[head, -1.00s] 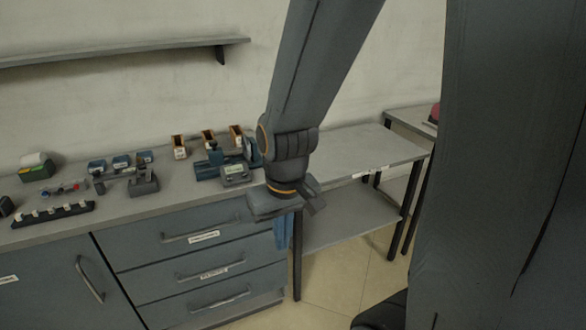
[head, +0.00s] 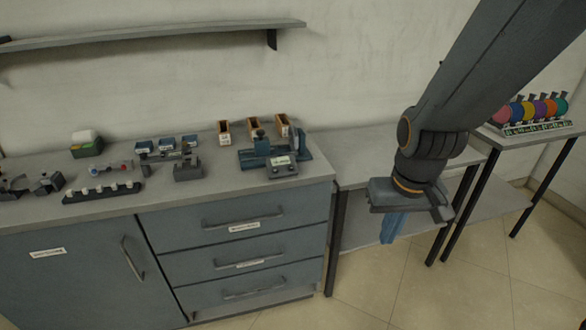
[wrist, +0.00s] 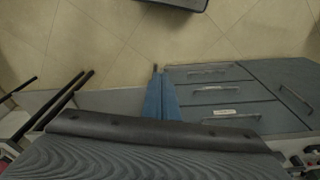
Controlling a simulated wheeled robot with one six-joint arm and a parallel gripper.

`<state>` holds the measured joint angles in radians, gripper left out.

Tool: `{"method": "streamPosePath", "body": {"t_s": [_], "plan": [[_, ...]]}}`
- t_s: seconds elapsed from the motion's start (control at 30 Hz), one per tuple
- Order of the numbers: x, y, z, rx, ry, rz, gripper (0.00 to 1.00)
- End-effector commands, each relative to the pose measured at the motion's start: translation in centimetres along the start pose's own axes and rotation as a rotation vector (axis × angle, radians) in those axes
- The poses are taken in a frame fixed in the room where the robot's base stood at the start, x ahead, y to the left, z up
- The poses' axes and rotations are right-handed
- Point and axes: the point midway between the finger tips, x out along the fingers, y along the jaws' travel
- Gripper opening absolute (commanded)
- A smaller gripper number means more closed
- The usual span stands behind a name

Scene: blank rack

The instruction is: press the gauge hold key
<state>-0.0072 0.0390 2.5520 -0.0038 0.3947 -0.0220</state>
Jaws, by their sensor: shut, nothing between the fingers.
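A grey block with a small pale display, which looks like the gauge (head: 282,167), sits near the front right corner of the cabinet top, beside a blue bench device (head: 258,150). Its keys are too small to make out, so I cannot tell which is the hold key. My gripper (head: 391,230) hangs to the right of the cabinet, in front of the lower side table, well apart from the gauge. Its blue fingers point down and are shut and empty. They also show closed together in the wrist view (wrist: 158,95). The gauge cannot be picked out in the wrist view.
A wall shelf (head: 150,34) hangs above. A rack of coloured discs (head: 535,112) stands far right. Bare floor lies in front.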

Motion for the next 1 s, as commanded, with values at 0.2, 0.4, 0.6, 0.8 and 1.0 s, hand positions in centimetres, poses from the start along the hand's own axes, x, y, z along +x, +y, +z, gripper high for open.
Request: {"method": "streamPosePath", "body": {"t_s": [0.2, 0.4, 0.6, 0.8, 1.0], "plan": [[2.0, -1.8, -8.9, -0.277, 0.241, 0.025, 0.0], [3.0, -7.3, -20.0, -0.674, 0.607, 0.084, 0.0], [2.1, -13.7, -26.6, -0.966, 0.935, 0.156, 0.0], [0.9, -17.1, -28.8, -1.088, 1.109, 0.205, 0.0], [0.7, -17.6, -29.1, -1.105, 1.138, 0.214, 0.0]]}}
